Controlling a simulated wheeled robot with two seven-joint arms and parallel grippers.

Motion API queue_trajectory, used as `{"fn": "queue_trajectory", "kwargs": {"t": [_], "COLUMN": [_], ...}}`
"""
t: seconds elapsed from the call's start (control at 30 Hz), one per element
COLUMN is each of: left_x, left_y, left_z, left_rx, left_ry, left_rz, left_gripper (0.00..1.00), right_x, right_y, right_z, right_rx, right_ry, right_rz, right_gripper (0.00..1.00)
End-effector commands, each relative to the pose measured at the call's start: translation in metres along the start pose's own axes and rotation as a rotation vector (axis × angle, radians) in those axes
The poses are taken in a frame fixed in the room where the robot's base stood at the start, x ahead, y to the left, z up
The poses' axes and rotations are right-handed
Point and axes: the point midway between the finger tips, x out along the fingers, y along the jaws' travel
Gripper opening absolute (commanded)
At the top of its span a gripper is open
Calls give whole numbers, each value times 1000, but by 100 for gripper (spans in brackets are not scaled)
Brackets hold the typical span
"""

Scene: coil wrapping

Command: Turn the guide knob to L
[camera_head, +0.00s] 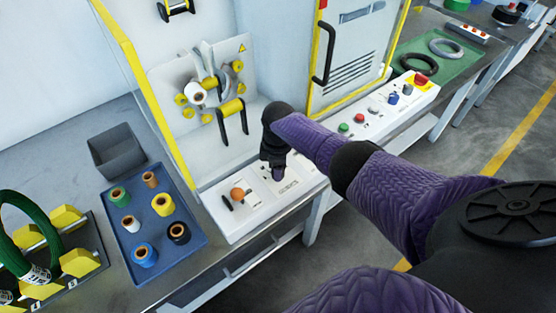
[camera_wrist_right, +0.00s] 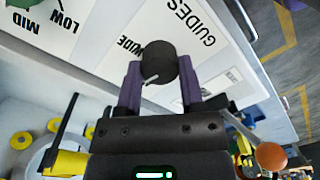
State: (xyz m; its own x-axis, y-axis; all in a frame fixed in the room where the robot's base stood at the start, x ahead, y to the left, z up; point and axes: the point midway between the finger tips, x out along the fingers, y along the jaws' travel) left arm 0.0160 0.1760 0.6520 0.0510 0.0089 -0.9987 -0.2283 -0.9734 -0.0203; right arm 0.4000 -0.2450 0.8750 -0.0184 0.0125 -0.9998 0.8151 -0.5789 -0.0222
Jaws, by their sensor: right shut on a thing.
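The guide knob (camera_wrist_right: 160,62) is a dark round knob on a white panel, beside the printed words GUIDES and WIDE. A short white pointer line shows on its lower left side in the right wrist view. My right gripper (camera_wrist_right: 159,73) is shut on the knob, one purple finger on each side. In the head view my right gripper (camera_head: 277,172) reaches down to the white control panel (camera_head: 245,222) and hides the knob. No letter L can be made out. My left gripper is not in view.
An orange ball-topped control (camera_head: 237,194) stands left of my right gripper on the same panel. A blue tray (camera_head: 190,215) of several spools and a grey bin (camera_head: 116,150) lie further left. The wrapping machine (camera_head: 205,85) rises behind the panel.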

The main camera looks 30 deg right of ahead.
Motion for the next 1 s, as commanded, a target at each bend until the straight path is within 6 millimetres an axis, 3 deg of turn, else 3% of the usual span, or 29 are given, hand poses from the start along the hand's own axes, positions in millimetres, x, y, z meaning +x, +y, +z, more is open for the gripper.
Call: {"fn": "queue_trajectory", "kwargs": {"t": [0.6,0.63,0.7,0.8,1.0], "left_x": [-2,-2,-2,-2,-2], "left_y": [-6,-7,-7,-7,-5], "left_z": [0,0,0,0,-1], "left_rx": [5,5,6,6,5], "left_ry": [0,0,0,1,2], "left_rz": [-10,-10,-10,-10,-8], "left_gripper": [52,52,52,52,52], "right_x": [-1,-1,-1,0,0], "right_y": [1,1,1,1,0], "right_z": [0,0,0,0,0], "right_rx": [40,40,39,39,39], "right_ry": [1,1,1,1,1], "right_rz": [2,2,2,2,1], "right_gripper": [0,51,65,84,84]}}
